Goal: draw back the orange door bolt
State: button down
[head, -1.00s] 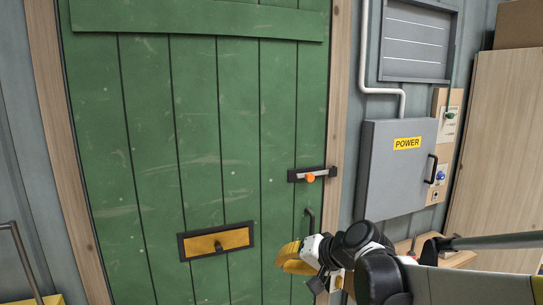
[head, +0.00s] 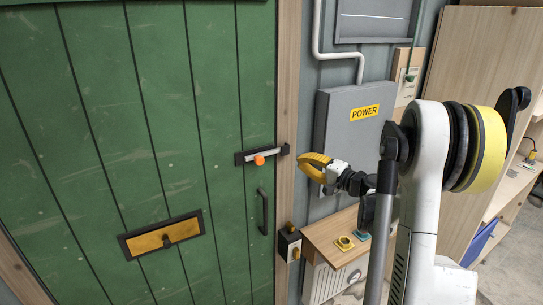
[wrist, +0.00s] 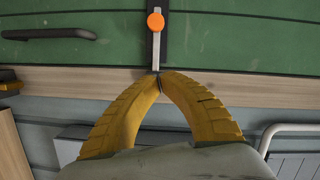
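The door bolt is a pale bar with an orange knob (head: 259,160) on a dark plate on the green door (head: 150,120). The bar runs right to a small dark catch (head: 285,149) at the door frame. In the wrist view the orange knob (wrist: 155,22) is at the top centre, with the bar below it pointing at my fingertips. My gripper (head: 302,161) is right of the catch, in front of the frame and wall edge. Its yellow fingers meet at their tips in the wrist view (wrist: 160,78), with nothing seen between them. The fingertips hide the bar's end there.
A black door handle (head: 263,211) and a yellow letter flap (head: 160,238) are on the door. A grey POWER box (head: 345,135) is on the wall behind my gripper. A wooden-topped cabinet (head: 325,232) with buttons stands below. Shelves (head: 510,190) are at the right.

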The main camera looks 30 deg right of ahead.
aim_at(259, 162)
jog(key=w+a, duration=0.2)
jog(key=w, duration=0.1)
jog(key=w+a, duration=0.1)
jog(key=w, duration=0.2)
jog(key=w+a+f, duration=0.1)
jog(key=w+a, duration=0.1)
jog(key=w, duration=0.1)
jog(key=shift+w+a+f, duration=0.1)
jog(key=shift+w+a, duration=0.25)
jog(key=shift+a+f, duration=0.15)
jog(key=shift+a, duration=0.25)
jog(key=shift+a+b, duration=0.25)
jog(key=shift+b, duration=0.05)
jog(key=a+b, duration=0.1)
jog(key=a, duration=0.4)
jog(key=shift+s+b, duration=0.15)
jog(key=shift+b, duration=0.15)
jog(key=shift+d, duration=0.2)
